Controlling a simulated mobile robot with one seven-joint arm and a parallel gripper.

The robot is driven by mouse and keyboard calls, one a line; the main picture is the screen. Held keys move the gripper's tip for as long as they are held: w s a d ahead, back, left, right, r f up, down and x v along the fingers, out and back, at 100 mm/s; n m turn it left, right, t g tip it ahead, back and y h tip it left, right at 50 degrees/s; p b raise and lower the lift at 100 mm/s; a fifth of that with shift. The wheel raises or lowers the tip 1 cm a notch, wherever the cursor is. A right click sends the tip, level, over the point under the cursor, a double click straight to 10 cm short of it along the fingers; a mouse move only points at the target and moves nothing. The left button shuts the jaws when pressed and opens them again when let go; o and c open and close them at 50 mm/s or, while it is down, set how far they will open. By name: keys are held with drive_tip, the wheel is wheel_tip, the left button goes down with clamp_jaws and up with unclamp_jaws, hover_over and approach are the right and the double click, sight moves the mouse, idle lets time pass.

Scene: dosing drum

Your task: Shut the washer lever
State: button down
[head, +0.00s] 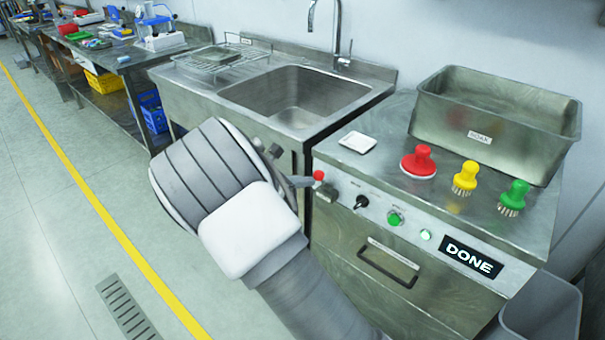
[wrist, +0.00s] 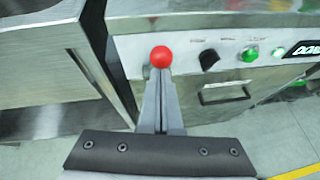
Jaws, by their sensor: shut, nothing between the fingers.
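The washer lever's red ball knob (head: 319,175) shows at the left front edge of the steel washer (head: 345,255). In the wrist view the red knob (wrist: 161,56) is in the upper middle, right at the tips of my gripper (wrist: 162,78). My gripper (head: 302,182) is shut and empty, with its fingers pointing at the knob. I cannot tell whether the fingertips touch it. The lever's arm is mostly hidden behind the fingers and knob.
The washer's front panel has a black knob (head: 361,202), a green button (head: 395,217) and a lit DONE display (head: 471,257). Red (head: 419,162), yellow (head: 465,178) and green (head: 514,197) brushes and a steel basin (head: 490,125) stand on top. A sink (head: 295,95) adjoins at left.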

sight(316, 172)
drive_tip(key=r+p, duration=0.1)
drive_tip(key=p, duration=0.1)
drive_tip(key=w+d+r+g+y+p, duration=0.1)
drive_tip(key=p, duration=0.1)
drive_tip(key=shift+w+d+r+g+p, duration=0.1)
drive_tip(key=shift+w+r+g+p, duration=0.05)
drive_tip(key=shift+r+g+p, duration=0.2)
drive_tip(key=w+g+y+p, duration=0.1)
drive_tip(key=p, duration=0.1)
drive_tip(key=w+d+g+y+p, duration=0.1)
drive_tip(key=p, duration=0.2)
drive_tip(key=shift+d+r+n+p, duration=0.2)
drive_tip(key=shift+r+n+p, duration=0.1)
drive_tip(key=shift+r+p, duration=0.05)
drive_tip(key=shift+w+d+r+p, duration=0.1)
drive_tip(key=shift+w+d+p, duration=0.2)
drive_tip(key=shift+w+p, duration=0.15)
